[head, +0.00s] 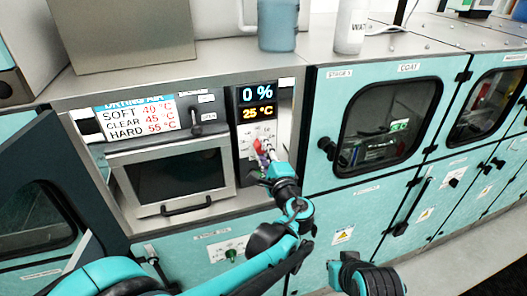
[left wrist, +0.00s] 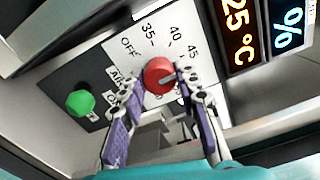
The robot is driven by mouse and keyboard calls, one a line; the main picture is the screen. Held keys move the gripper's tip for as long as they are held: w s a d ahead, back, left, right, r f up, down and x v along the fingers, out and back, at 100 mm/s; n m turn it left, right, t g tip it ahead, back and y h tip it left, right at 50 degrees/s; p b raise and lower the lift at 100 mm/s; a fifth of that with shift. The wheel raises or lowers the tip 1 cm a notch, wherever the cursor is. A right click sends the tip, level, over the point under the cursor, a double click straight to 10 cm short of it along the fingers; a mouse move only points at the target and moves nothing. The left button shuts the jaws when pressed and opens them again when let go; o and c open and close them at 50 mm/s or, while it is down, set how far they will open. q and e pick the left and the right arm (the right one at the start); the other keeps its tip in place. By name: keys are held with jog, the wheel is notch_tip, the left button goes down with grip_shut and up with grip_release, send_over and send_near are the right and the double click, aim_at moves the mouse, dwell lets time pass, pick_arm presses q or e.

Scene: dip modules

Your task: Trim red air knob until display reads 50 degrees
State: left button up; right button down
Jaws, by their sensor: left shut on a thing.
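The red air knob (left wrist: 158,76) sits on a white dial marked OFF, 35, 40 and 45 in the left wrist view. My left gripper (left wrist: 161,80) has one finger on each side of the knob and is shut on it. A pale mark shows on the knob's face; where it points is hard to tell. The display (head: 258,103) reads 0 % in blue and 25 °C in orange.
A green knob (left wrist: 80,103) is beside the dial. A sign (head: 138,117) lists SOFT 40, CLEAR 45, HARD 55 °C above an oven-like door (head: 172,178) with a handle. A blue cup (head: 277,25) and white bottle (head: 350,28) stand on top. An open door (head: 60,190) is at left.

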pick_arm(q)
jog(key=m, duration=0.4)
jog(key=shift+w+r+m, duration=0.1)
jog(key=shift+m, duration=1.8)
jog(key=o, duration=1.1)
jog(key=shift+a, duration=0.1)
jog(key=shift+o, duration=0.2)
jog(key=v, duration=0.7)
jog(key=shift+s, duration=0.2)
